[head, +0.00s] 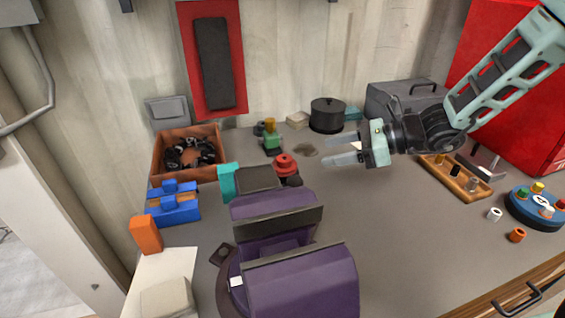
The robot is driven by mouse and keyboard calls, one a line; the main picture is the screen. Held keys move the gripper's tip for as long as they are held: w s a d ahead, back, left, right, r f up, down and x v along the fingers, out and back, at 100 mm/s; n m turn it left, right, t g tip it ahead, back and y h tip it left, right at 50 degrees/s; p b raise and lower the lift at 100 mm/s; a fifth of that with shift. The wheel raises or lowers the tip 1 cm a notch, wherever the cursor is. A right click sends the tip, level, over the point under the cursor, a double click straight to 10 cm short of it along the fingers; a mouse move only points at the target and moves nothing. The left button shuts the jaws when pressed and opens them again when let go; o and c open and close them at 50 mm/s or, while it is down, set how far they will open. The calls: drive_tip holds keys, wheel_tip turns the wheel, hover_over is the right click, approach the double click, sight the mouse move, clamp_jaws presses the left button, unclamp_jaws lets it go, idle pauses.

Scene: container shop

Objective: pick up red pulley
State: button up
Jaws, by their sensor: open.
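The red pulley (286,165) stands on the grey worktop, just behind the purple machine. It looks like a stacked round red piece, and its lower part is partly hidden. My gripper (335,149) is to the right of the pulley and above the worktop. Its two pale fingers point left toward the pulley's side of the bench. The fingers are apart with nothing between them, and the gripper does not touch the pulley.
The purple machine (300,285) fills the front middle. Behind are a black pot (327,115) and a green-and-yellow item (271,138). A brown bin (160,160) and blue block (174,207) stand left. A wooden tray (449,178) and blue disc (535,215) are right. The right-centre worktop is clear.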

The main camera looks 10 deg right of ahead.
approach(282, 159)
drive_tip(key=shift+x, duration=1.25)
drive_tip(key=p+x, duration=0.1)
drive_tip(key=x, duration=0.3)
drive_tip(key=shift+a+p, duration=0.35)
drive_tip(key=shift+p, duration=0.05)
drive_tip(key=shift+w+a+f, duration=0.2)
drive_tip(key=shift+a+f, duration=0.05)
drive_tip(key=shift+a, duration=0.1)
drive_tip(key=c, duration=1.2)
